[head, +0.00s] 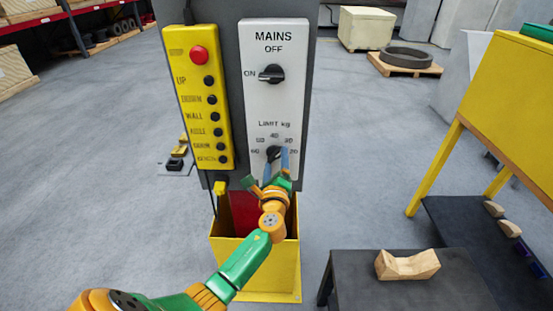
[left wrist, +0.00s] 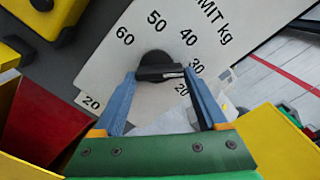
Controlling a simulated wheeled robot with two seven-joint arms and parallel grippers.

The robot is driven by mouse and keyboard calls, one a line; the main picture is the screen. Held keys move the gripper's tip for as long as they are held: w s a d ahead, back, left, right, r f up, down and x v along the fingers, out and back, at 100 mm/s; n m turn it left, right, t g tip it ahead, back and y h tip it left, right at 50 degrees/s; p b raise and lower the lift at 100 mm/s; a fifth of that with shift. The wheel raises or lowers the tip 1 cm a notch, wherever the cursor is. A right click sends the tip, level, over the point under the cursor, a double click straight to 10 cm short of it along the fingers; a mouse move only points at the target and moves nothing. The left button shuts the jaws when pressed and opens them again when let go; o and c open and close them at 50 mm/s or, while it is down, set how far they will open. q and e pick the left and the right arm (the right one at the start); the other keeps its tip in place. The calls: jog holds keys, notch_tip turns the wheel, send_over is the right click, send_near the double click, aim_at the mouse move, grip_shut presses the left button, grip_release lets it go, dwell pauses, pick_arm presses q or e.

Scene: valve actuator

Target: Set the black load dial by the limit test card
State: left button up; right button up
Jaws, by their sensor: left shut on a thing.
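The black load dial (left wrist: 158,70) sits on the white LIMIT kg plate (left wrist: 110,62), whose scale reads 60, 50, 40, 30 and 20. My left gripper (left wrist: 165,98) has its two blue fingers closed on the dial's bar from either side. A pale mark on the bar lies toward its right end, near 30 and 20; I cannot tell the exact setting. In the head view the dial (head: 273,153) is partly covered by my left gripper (head: 279,160). My right gripper is out of view.
The MAINS switch (head: 271,74) is above the dial. A yellow button box (head: 190,60) with a red button hangs to the left. A yellow bin (head: 235,255) stands below. A dark table (head: 350,290) with a wooden cradle (head: 407,265) is at the lower right.

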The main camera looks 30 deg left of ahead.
pick_arm(q)
jog(key=m, duration=0.2)
jog(key=m+p, duration=0.2)
jog(key=m, duration=0.1)
jog(key=shift+a+r+m, duration=0.1)
jog(key=shift+r+m, duration=0.2)
jog(key=m+p, duration=0.1)
jog(key=m, duration=0.2)
jog(key=shift+f, duration=0.15)
jog(key=shift+f+m, duration=0.1)
jog(key=shift+m, duration=0.6)
jog(key=shift+f+p, duration=0.1)
jog(key=shift+p, duration=0.2)
jog(key=o, duration=1.3)
jog(key=v, duration=0.7)
